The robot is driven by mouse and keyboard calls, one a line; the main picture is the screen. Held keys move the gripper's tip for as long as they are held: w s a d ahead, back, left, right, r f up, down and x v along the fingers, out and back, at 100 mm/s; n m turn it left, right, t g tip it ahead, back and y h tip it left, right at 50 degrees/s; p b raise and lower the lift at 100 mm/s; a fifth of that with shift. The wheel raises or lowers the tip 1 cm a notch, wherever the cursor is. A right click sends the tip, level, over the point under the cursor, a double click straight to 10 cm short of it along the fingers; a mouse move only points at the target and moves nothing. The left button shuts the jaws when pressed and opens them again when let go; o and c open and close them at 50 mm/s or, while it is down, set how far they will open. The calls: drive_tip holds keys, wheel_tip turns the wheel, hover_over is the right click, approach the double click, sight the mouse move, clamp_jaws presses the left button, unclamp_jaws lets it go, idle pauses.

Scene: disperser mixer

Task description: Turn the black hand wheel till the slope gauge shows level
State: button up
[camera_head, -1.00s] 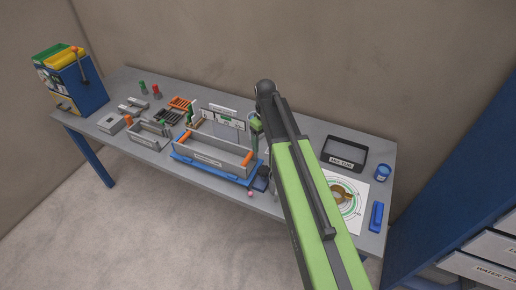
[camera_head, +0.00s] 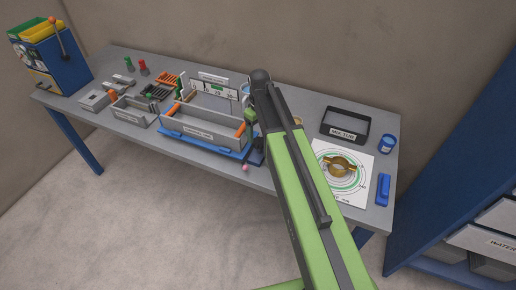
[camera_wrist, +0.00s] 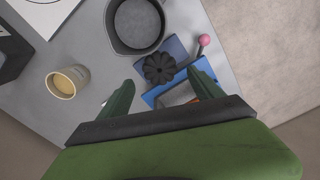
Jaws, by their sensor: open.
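The black hand wheel (camera_wrist: 159,68) has a lobed rim and sits on a blue base in the wrist view, just beyond and between my fingertips. My gripper (camera_wrist: 160,88) is open; its green fingers stand apart on either side, and I see no contact with the wheel. In the head view my arm hides the wheel. A white gauge panel (camera_head: 208,92) with a small green mark stands behind the grey tray (camera_head: 198,135) with orange handles. I take it for the slope gauge; its reading is too small to tell.
A round grey pan (camera_wrist: 137,45) lies close beyond the wheel. A pink ball knob (camera_wrist: 204,40) stands to its right. A paper cup (camera_wrist: 61,88) is at left.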

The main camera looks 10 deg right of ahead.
sight(259, 141)
wheel_tip(259, 141, down, 4)
drive_tip(key=b, duration=0.3)
drive_tip(key=shift+f, duration=0.2)
drive_tip(key=shift+r, duration=0.1)
drive_tip(key=c, duration=1.4)
